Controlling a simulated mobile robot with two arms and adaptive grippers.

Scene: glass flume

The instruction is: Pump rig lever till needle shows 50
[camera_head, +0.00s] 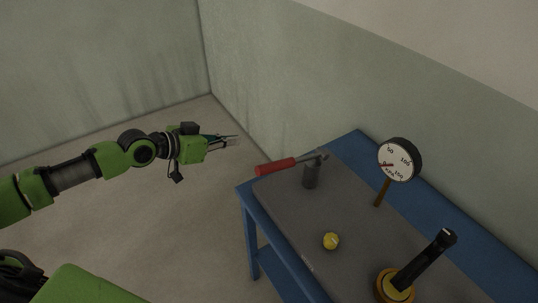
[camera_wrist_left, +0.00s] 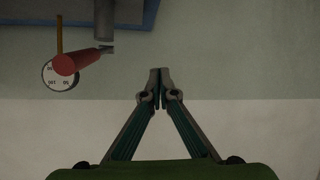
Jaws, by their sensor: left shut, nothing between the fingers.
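The rig's lever with a red handle (camera_head: 275,167) sticks out to the left from a grey post (camera_head: 311,176) on the bench, about level. In the left wrist view, the closed fingertips (camera_wrist_left: 160,73) are right of the red handle (camera_wrist_left: 68,64) and gauge (camera_wrist_left: 58,80).
The blue bench (camera_head: 247,215) has a grey top. A yellow knob (camera_head: 331,241) and a black lever (camera_head: 428,259) on a yellow round base are nearer the front. A pale wall runs behind the bench. The air around my left gripper is free.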

